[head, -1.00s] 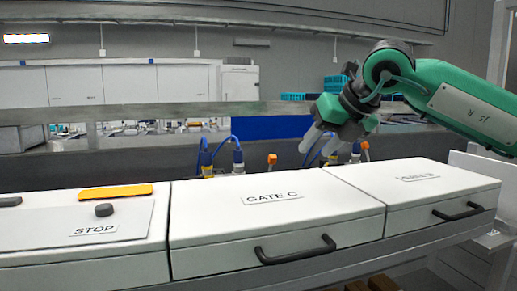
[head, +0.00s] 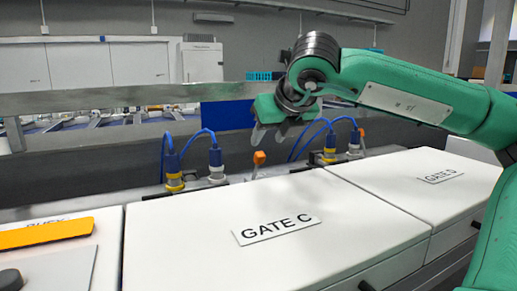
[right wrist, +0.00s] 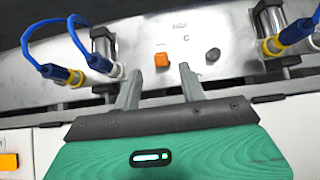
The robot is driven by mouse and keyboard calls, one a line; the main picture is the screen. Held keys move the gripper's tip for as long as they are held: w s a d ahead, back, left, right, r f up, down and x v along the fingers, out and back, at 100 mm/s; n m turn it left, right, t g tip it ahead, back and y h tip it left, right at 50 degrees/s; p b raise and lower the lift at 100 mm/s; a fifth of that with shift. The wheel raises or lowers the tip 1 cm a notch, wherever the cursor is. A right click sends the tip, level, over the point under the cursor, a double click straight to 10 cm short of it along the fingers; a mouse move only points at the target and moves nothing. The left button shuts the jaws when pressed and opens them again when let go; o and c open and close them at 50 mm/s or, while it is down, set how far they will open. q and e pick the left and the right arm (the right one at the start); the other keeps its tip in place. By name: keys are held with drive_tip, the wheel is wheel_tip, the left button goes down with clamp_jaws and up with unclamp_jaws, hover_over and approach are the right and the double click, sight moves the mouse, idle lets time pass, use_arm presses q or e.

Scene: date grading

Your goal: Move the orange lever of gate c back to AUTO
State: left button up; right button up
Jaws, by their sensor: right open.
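The orange lever of gate c (head: 259,158) stands behind the white GATE C cover (head: 190,225), its tip raised and leaning a little. My right gripper (head: 269,134) is open and empty, just above and behind the lever in the head view. In the right wrist view the orange lever tip (right wrist: 162,60) shows between and slightly beyond the two fingertips (right wrist: 161,70), apart from both. A letter C and small print beside the lever are too small to read fully. My left gripper is not in view.
Blue cables with yellow connectors (head: 175,180) stand left of the lever; another set (head: 330,150) stands right, near a second orange lever (head: 361,132) behind the GATE D cover (head: 400,165). A dark round knob (right wrist: 213,54) sits right of the lever. A rail runs behind.

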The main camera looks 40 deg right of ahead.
sight(260, 151)
drive_tip(key=p+x, duration=0.1)
drive_tip(key=x, duration=0.5)
drive_tip(key=shift+x, duration=0.75)
drive_tip(key=shift+c, duration=0.9)
drive_tip(key=c, duration=0.7)
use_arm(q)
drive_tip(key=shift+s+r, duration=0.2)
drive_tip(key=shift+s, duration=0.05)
use_arm(e)
clamp_jaws()
